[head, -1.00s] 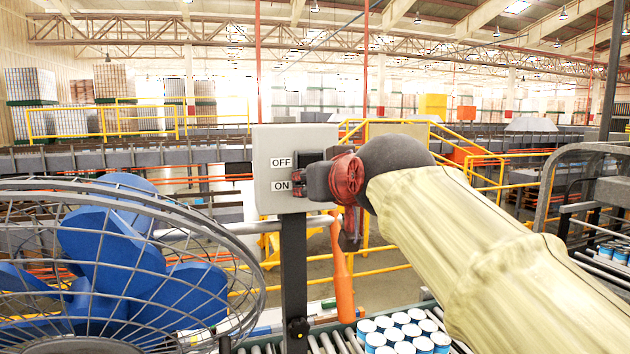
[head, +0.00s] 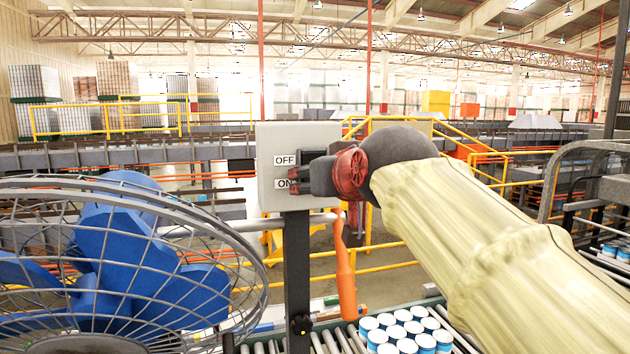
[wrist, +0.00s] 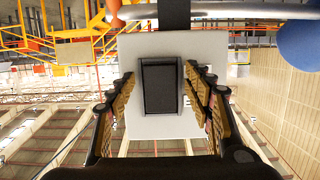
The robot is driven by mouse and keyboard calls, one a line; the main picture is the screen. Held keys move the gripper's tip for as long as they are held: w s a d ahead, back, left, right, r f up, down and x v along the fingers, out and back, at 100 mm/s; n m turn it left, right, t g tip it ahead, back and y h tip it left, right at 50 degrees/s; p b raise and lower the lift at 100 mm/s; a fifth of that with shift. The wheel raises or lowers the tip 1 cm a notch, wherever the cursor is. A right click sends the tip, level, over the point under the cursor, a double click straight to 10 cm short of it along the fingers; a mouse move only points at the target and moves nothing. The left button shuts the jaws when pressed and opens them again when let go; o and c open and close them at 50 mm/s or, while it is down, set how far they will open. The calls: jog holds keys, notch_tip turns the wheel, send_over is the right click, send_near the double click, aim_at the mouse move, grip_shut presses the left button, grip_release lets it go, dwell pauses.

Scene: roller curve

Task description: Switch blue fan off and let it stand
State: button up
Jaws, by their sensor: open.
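The blue fan (head: 105,240) stands at the lower left of the head view, behind a grey wire cage. A grey switch box (head: 268,190) on a dark post stands right of it, with an OFF label above an ON label. Its black rocker switch (head: 313,157) is partly hidden by my gripper (head: 298,180) in the head view. In the wrist view the rocker (wrist: 161,88) lies between the two open fingers of my gripper (wrist: 160,82), with a gap on each side. Contact with the box face cannot be told. My gripper holds nothing.
An orange bottle-shaped object (head: 345,280) hangs below my gripper, right of the post. White and blue cans (head: 405,330) stand on the roller conveyor below. A grey guard frame (head: 560,170) is at the right. Yellow railings lie behind.

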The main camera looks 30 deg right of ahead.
jog(key=v, duration=1.2)
jog(key=s+a+f+n+g+y+b, duration=0.1)
jog(key=f+b, duration=1)
jog(key=f, duration=1.5)
jog(key=s+a+f+n+g+y+b, duration=0.1)
jog(key=s+a+f+g+b, duration=0.3)
jog(key=f+b, duration=0.7)
jog(key=s+a+f+n+g+y+b, duration=0.1)
jog(key=a+f+b, duration=0.5)
jog(key=f, duration=3.4)
jog(key=s+g+y+b, duration=0.1)
jog(key=s+g+b, duration=0.1)
jog(key=b, duration=0.4)
jog(key=shift+s+f+g, duration=0.25)
jog(key=shift+f+g, duration=0.1)
jog(key=shift+g, duration=0.05)
